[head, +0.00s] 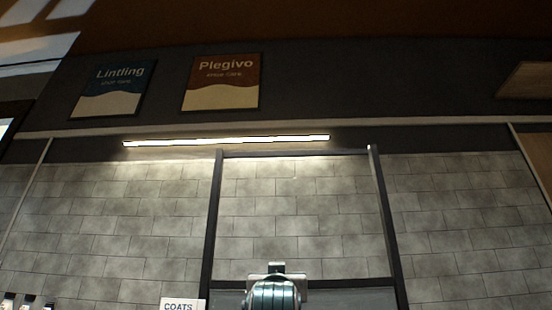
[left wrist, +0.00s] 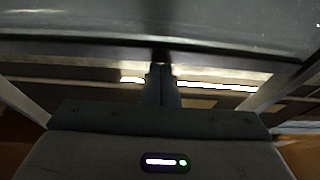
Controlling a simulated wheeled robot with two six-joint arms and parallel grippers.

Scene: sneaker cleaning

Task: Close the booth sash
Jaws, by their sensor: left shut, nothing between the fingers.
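The booth's dark upright frame (head: 212,225) stands against a grey block wall. The sash (head: 350,298) shows only at the bottom of the head view, as a grey panel under a dark crossbar; its lower part is out of view. In the left wrist view the glassy sash panel (left wrist: 160,20) and its dark edge bar (left wrist: 90,50) cross the top. My left gripper (left wrist: 161,70) is shut and empty, its fingertips at that bar; I cannot tell whether they touch. In the head view my left wrist is in front of the sash. My right gripper is not in view.
A lit strip lamp (head: 225,140) runs above the frame. Two posters (head: 112,88) (head: 221,82) hang higher up. A "COATS" sign (head: 182,305) and small bottles (head: 28,302) show at the lower left. The frame's opening above the crossbar is clear.

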